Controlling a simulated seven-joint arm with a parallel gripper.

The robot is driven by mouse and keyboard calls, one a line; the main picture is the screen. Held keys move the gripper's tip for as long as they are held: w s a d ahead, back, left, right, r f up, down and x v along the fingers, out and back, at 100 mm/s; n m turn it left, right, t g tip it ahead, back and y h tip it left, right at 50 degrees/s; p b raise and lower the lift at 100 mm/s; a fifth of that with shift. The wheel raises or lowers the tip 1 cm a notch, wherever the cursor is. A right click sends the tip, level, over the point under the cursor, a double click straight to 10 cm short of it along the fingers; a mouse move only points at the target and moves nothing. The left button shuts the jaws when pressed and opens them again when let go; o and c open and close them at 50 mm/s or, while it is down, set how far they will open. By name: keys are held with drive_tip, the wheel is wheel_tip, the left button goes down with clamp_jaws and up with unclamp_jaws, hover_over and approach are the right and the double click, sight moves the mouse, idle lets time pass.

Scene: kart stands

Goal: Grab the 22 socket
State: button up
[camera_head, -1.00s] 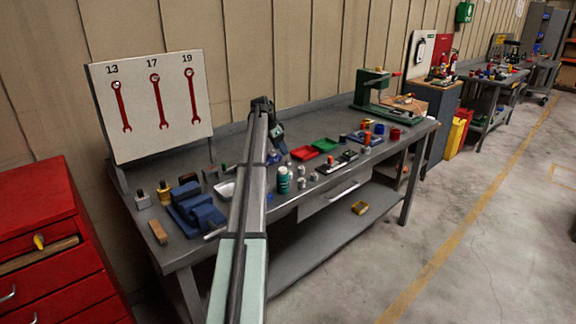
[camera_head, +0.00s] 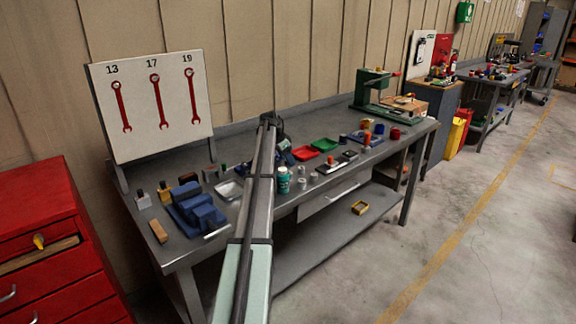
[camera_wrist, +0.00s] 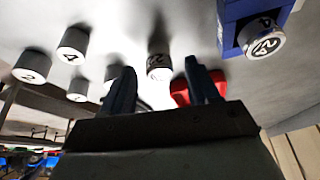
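In the wrist view my gripper (camera_wrist: 160,85) is open, its two dark fingers apart with nothing held. A pale grey cylindrical socket (camera_wrist: 158,66) stands just beyond the gap between the fingertips; its dark mark looks like 22 but is not sharp. Other sockets stand to its left: one marked 2 (camera_wrist: 32,66), one marked 4 (camera_wrist: 73,44) and some with unclear marks. Another socket (camera_wrist: 262,40), its number hard to read, sits at a blue block (camera_wrist: 232,18). In the head view small grey sockets (camera_head: 302,182) stand on the bench; my arm partly hides the gripper.
A red object (camera_wrist: 180,92) lies behind the right finger in the wrist view.

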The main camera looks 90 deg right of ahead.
clamp_jaws()
idle(0.3)
